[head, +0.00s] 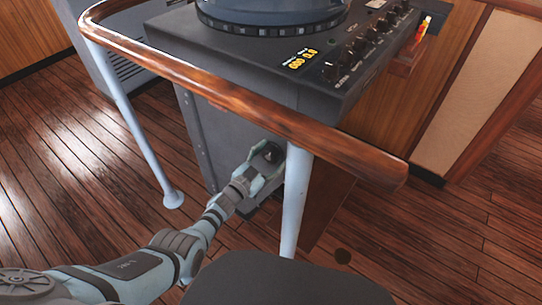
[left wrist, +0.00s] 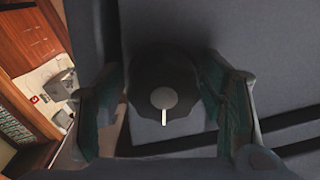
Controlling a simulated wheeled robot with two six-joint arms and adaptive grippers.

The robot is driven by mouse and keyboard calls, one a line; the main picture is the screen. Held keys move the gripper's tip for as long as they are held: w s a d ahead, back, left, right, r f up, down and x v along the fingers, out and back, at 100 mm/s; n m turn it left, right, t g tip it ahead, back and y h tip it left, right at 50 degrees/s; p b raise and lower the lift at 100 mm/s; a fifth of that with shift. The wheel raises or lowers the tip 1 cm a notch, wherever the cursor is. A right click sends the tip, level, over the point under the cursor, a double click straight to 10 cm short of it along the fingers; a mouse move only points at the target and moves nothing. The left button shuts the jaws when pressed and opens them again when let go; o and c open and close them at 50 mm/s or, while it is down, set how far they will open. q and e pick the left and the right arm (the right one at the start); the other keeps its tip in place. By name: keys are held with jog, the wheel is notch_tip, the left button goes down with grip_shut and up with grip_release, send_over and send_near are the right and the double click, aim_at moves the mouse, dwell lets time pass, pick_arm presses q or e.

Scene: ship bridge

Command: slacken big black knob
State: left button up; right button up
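The big black knob (left wrist: 160,75) is a dark, many-sided knob with a pale round-ended pointer mark directed down in the left wrist view. It sits on the grey side panel of the console (head: 222,140), below the wooden rail. My left gripper (head: 264,165) reaches the panel from the lower left. In the head view the gripper hides most of the knob. My right gripper is not in view.
A wooden handrail (head: 235,95) on pale posts runs in front of the console, just above my left gripper. One post (head: 295,200) stands close to the gripper's right. The console top (head: 330,60) carries small knobs and a lit display. The plank floor (head: 430,240) is open at right.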

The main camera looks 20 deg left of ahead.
pick_arm(q)
jog(key=shift+s+a, duration=0.15)
jog(key=shift+a, duration=0.05)
jog(key=shift+s, duration=0.1)
jog(key=v, duration=1.1)
jog(key=shift+s, duration=0.4)
jog(key=shift+a, duration=0.1)
